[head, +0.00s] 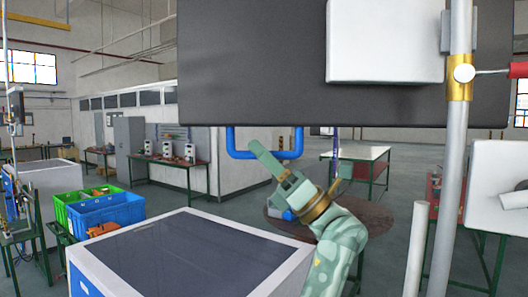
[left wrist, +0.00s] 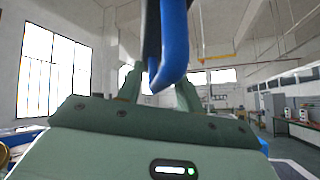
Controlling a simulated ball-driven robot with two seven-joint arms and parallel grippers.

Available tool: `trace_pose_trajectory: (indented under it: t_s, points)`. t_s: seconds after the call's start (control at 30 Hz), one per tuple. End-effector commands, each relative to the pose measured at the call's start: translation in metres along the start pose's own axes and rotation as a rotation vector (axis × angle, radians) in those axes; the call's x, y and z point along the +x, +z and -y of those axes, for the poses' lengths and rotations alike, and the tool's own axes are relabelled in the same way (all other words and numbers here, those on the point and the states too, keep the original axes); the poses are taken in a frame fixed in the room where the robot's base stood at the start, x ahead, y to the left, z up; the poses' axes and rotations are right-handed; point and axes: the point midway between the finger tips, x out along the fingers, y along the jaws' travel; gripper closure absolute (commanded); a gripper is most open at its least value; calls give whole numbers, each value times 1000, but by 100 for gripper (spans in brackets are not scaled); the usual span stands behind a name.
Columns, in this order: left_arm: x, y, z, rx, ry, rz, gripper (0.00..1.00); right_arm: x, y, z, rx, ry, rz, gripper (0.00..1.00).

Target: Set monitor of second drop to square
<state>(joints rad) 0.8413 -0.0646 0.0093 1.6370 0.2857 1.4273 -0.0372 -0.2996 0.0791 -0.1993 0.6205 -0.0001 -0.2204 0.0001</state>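The monitor is a large dark panel (head: 260,62) filling the upper part of the head view, seen from its back or underside. A blue U-shaped handle (head: 240,154) hangs from its lower edge. My left gripper (head: 262,153) is raised at this handle, its fingers overlapping it in the head view. In the left wrist view the blue handle (left wrist: 172,45) comes down between the two spread fingers of my left gripper (left wrist: 158,88). I cannot tell whether either finger touches it. My right gripper is not in view.
A white cabinet with a dark top (head: 190,250) stands below. Green (head: 62,208) and blue (head: 82,226) crates are at left. A grey vertical pole (head: 455,150) is at right. Worktables (head: 170,158) line the back, and open floor lies between.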

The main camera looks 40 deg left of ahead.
Motion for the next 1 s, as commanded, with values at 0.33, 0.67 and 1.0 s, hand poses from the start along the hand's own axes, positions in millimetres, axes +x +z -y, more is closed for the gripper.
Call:
trace_pose_trajectory:
  t_s: [0.33, 0.67, 1.0]
  points:
    - [0, 0, 0, 0, 0, 0, 100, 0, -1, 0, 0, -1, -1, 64]
    - [0, 6, 19, -49, -49, 14, 100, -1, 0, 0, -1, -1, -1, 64]
    - [-5, 28, 78, -207, -208, 59, 100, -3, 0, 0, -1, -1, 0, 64]
